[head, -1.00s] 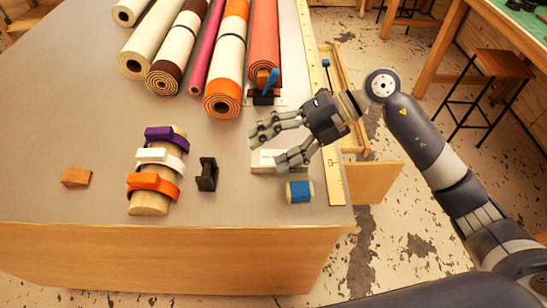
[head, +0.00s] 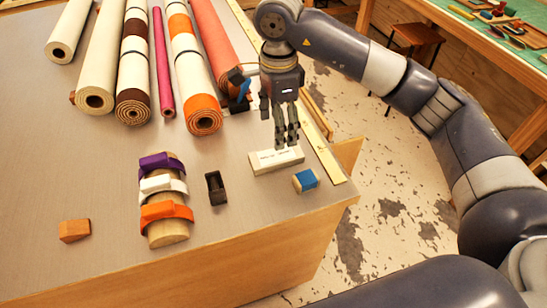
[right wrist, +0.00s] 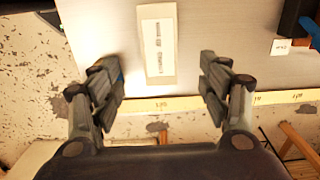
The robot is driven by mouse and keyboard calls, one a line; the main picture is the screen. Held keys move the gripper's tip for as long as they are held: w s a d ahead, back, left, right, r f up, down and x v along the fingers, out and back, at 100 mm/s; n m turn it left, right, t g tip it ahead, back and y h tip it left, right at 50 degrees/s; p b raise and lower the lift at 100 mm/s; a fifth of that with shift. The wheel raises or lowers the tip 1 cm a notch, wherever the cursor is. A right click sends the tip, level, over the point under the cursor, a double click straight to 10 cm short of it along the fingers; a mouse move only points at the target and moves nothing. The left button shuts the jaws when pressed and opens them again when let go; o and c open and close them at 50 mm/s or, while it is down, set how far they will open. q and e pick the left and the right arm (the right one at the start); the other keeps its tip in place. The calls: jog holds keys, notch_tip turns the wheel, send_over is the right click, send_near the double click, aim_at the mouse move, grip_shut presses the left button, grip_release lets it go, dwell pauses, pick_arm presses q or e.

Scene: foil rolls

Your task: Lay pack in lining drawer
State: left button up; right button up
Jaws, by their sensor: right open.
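The pack is a white block with a printed label (head: 262,164), lying flat on the table near its right edge. It also shows in the right wrist view (right wrist: 158,62), upright in the picture between the two sides of my gripper. My right gripper (head: 287,138) points down just above and behind the pack, its fingers open and apart from it. In the right wrist view the fingers (right wrist: 160,78) stand wide on either side. A wooden drawer front (head: 349,155) juts out at the table's right side; its inside is mostly hidden. My left gripper is out of view.
A yellow ruler (head: 325,158) runs along the table's right edge. A blue-wrapped block (head: 306,180) and a black holder (head: 215,187) lie near the pack. Several rolls (head: 203,115) fill the back, and a stand with coloured bands (head: 163,188) is at left.

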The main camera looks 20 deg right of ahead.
aim_at(278, 154)
jog(key=f, duration=0.4)
jog(key=shift+d+p, duration=0.2)
jog(key=shift+p, duration=0.2)
jog(key=shift+f, duration=0.2)
notch_tip(278, 154, down, 5)
jog(key=p, duration=0.2)
jog(key=shift+r+p, duration=0.1)
jog(key=shift+p, duration=0.2)
jog(key=shift+f, duration=0.25)
jog(key=shift+a, duration=0.1)
jog(key=c, duration=1.2)
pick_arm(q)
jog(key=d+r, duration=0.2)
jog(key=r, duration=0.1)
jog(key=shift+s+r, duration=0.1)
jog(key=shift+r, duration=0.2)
pick_arm(e)
jog(key=shift+c, duration=0.5)
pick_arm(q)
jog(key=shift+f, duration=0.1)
pick_arm(e)
jog(key=shift+r, duration=0.15)
